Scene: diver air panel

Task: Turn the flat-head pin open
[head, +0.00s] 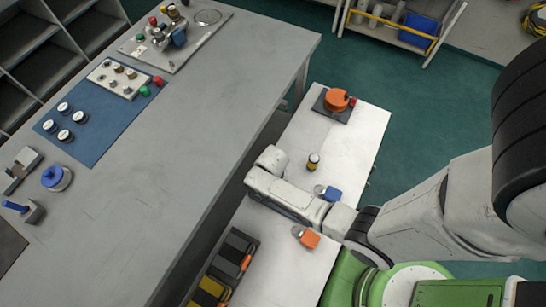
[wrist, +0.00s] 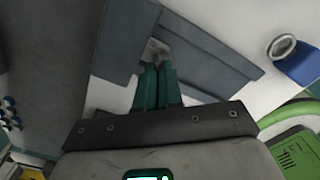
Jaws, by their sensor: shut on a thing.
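In the wrist view my gripper (wrist: 158,70) has its two teal fingers close together, shut on a small grey metal piece (wrist: 155,48) that looks like the flat-head pin. Only a bit of the piece shows beyond the fingertips; the rest is hidden by the fingers, so its angle cannot be told. Dark grey flat parts lie beside and behind it over a white surface. In the head view my arm covers the gripper and the pin.
A blue-handled valve with a metal ring (wrist: 284,47) is right of my gripper; it also shows in the head view (head: 332,194). A grey table (head: 200,125) stands left.

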